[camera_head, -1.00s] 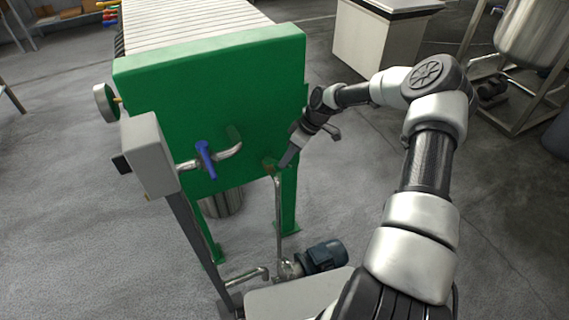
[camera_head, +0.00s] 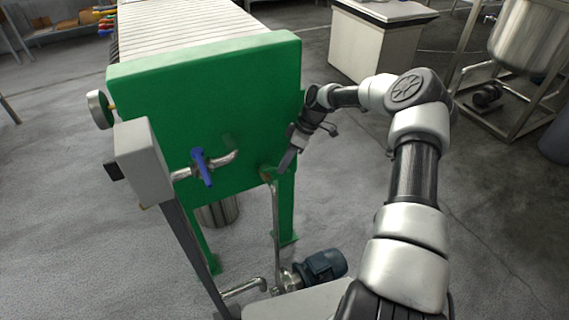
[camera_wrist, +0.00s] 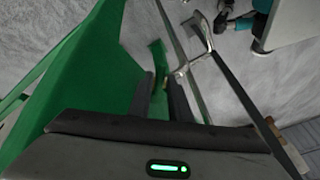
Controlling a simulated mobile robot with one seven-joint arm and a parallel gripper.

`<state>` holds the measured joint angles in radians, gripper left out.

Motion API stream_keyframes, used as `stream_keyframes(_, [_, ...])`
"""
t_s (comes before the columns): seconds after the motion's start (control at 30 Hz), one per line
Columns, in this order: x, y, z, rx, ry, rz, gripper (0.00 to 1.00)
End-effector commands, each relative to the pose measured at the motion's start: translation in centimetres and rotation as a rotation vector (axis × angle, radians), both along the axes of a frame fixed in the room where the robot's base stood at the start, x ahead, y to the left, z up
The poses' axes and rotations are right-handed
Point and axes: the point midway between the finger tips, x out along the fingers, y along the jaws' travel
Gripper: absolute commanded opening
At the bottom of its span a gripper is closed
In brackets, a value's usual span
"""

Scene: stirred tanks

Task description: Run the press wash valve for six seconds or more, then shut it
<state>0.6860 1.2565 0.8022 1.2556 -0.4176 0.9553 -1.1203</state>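The press wash valve has a blue lever handle (camera_head: 202,167) on a steel pipe in front of the green press end plate (camera_head: 205,105). The lever stands roughly upright in the picture, crosswise to the pipe. My gripper (camera_head: 287,160) is to the right of the lever, near the plate's right edge, apart from the lever and pointing down. In the wrist view its two dark fingers (camera_wrist: 160,98) are parted, with nothing seen held between them. The blue lever cannot be made out in the wrist view.
A grey box (camera_head: 143,162) on a post stands left of the valve. A vertical steel pipe (camera_head: 277,225) runs below my gripper to a pump with a blue motor (camera_head: 325,265). A round gauge (camera_head: 100,109) is at the plate's left. A white cabinet (camera_head: 375,45) stands behind.

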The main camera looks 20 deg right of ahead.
Motion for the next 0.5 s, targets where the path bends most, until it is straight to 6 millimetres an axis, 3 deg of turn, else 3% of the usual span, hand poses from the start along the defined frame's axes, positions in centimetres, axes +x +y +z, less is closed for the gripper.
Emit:
stream_keyframes(0.07, [0.0,0.0,0.0,0.000,-0.001,0.000,0.31])
stream_keyframes(0.37, [0.0,0.0,0.1,0.000,0.000,-0.001,0.31])
stream_keyframes(0.5, [0.1,-0.6,1.3,-0.002,-0.003,-0.002,0.31])
